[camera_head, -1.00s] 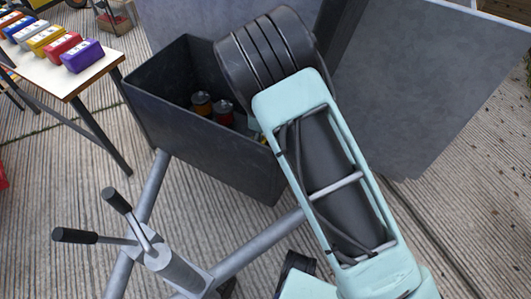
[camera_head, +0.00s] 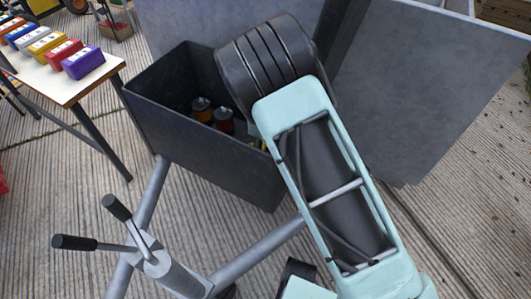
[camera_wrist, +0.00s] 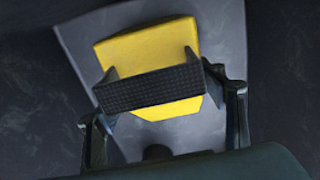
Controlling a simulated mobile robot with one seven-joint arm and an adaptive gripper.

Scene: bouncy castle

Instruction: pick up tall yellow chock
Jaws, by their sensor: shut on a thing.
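The tall yellow chock (camera_wrist: 146,50) shows in the wrist view as a yellow block with angled edges. My gripper (camera_wrist: 154,90) is shut on it, with a dark textured pad lying across its near face. The chock's upper part and a strip of its lower end show beyond the pad. A grey surface lies behind the chock, with dark areas around it. In the head view my arm reaches over the right end of a dark open bin (camera_head: 205,155).
A table (camera_head: 75,85) with several coloured blocks stands at the left. Bare ribbed ground lies between.

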